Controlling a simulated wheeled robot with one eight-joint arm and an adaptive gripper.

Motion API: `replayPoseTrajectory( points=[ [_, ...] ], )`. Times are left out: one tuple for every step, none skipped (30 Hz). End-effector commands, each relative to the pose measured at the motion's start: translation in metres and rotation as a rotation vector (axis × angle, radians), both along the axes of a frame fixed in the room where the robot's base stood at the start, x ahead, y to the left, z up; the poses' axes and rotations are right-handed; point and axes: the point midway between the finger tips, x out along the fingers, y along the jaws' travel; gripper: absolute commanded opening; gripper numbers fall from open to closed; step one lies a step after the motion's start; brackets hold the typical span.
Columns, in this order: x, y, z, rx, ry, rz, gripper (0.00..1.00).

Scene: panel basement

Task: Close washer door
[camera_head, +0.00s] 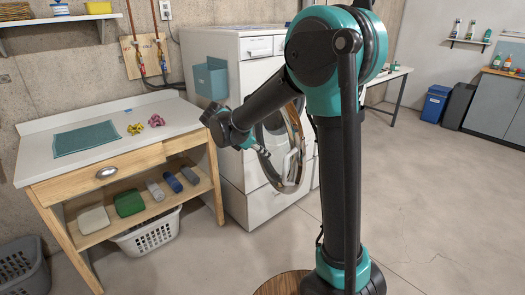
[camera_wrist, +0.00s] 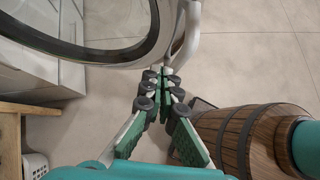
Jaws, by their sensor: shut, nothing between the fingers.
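The white washer (camera_head: 229,92) stands against the back wall, partly hidden behind my arm. Its round door (camera_head: 301,142), a thick ring with a glossy rim, stands swung out from the front at an angle, open. In the wrist view the door's dark rim (camera_wrist: 90,53) fills the upper left, and a pale curved handle (camera_wrist: 191,35) shows on its edge. My gripper (camera_head: 264,154) is in front of the door in the head view. In the wrist view my gripper (camera_wrist: 168,76) is shut and empty, its tips just below the handle. I cannot tell whether they touch it.
A workbench (camera_head: 95,107) with a wooden drawer and lower shelf stands left of the washer. A white laundry basket (camera_head: 148,236) is under it, and a grey basket (camera_head: 22,268) is at the far left. The concrete floor (camera_head: 440,190) on the right is clear.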

Motion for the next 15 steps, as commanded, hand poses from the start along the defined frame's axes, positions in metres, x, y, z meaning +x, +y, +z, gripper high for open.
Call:
replayPoseTrajectory(
  points=[
    [0.003, -0.008, -0.008, 0.0, -0.001, -0.004, 0.0],
    [0.004, -0.011, -0.012, 0.0, -0.001, -0.002, 0.0],
    [0.005, -0.017, -0.017, 0.0, 0.0, -0.003, 0.0],
    [0.007, -0.021, -0.021, 0.0, -0.001, -0.004, 0.0],
    [0.008, -0.025, -0.026, 0.0, -0.001, -0.004, 0.0],
    [0.01, -0.03, -0.031, 0.0, -0.001, -0.003, 0.0],
    [0.011, -0.033, -0.034, 0.0, -0.001, -0.002, 0.0],
    [0.012, -0.039, -0.032, 0.0, -0.001, -0.004, 0.0],
    [0.014, -0.045, -0.032, 0.0, -0.001, -0.004, 0.0],
    [0.015, -0.049, -0.032, 0.0, -0.001, -0.004, 0.0],
    [0.016, -0.052, -0.032, 0.0, -0.001, -0.003, 0.0],
    [0.017, -0.056, -0.032, 0.0, -0.001, -0.002, 0.0],
    [0.018, -0.059, -0.032, 0.0, -0.001, -0.002, 0.0],
    [0.019, -0.061, -0.032, 0.0, -0.001, -0.002, 0.0],
    [0.02, -0.064, -0.032, 0.0, -0.001, -0.002, 0.0]
  ],
)
